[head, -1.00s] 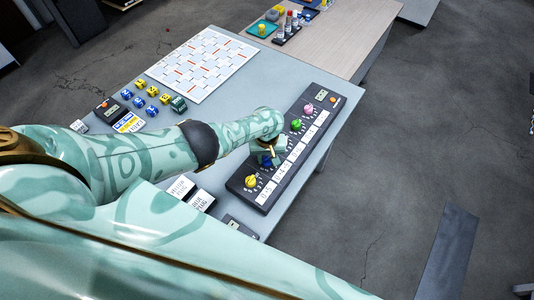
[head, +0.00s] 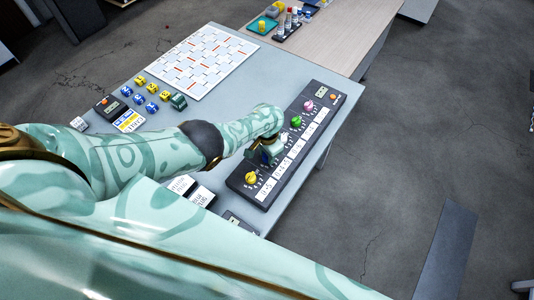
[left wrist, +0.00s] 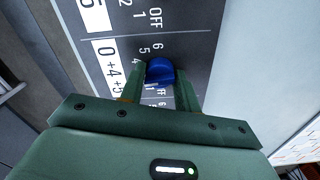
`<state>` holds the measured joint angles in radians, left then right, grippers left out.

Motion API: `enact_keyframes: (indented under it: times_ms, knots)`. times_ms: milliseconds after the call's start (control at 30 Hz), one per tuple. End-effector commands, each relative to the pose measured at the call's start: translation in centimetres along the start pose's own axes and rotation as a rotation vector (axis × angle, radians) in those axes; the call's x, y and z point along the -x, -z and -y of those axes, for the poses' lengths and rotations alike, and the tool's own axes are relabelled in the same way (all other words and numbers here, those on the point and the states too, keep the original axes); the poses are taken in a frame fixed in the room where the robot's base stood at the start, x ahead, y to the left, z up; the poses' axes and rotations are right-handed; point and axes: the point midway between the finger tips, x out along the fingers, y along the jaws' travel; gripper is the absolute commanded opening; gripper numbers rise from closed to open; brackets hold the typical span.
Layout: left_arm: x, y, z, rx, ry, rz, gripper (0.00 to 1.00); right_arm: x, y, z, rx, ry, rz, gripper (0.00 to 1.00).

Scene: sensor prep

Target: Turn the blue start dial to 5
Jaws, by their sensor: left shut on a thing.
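The blue start dial (left wrist: 160,71) sits on a dark panel (head: 332,88) with a printed scale. In the left wrist view, OFF and numbers such as 6, 5 and 4 show around it. My left gripper (left wrist: 160,78) is shut on the dial, one finger on each side. I cannot read where the dial points. In the head view my left gripper (head: 264,154) is over the lower part of the panel and hides most of the blue dial. My right gripper is not in view.
A yellow dial (head: 250,177) sits close below the gripper. A green dial (head: 296,121) and a pink dial (head: 309,106) are farther up the panel. White label cards (head: 310,130) run along its right side. A white chart (head: 201,62) and small blue and yellow blocks lie left.

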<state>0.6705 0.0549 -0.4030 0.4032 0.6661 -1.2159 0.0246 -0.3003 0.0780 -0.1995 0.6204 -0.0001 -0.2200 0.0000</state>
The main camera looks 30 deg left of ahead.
Motion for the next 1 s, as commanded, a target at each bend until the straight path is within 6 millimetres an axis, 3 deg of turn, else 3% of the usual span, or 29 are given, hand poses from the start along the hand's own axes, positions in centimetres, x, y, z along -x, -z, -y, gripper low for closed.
enact_keyframes:
  times_ms: [1000]
  knots:
    - [0.16, 0.32, -0.11, -0.929, 0.002, -0.009, 0.09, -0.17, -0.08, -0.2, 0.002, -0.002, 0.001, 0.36]
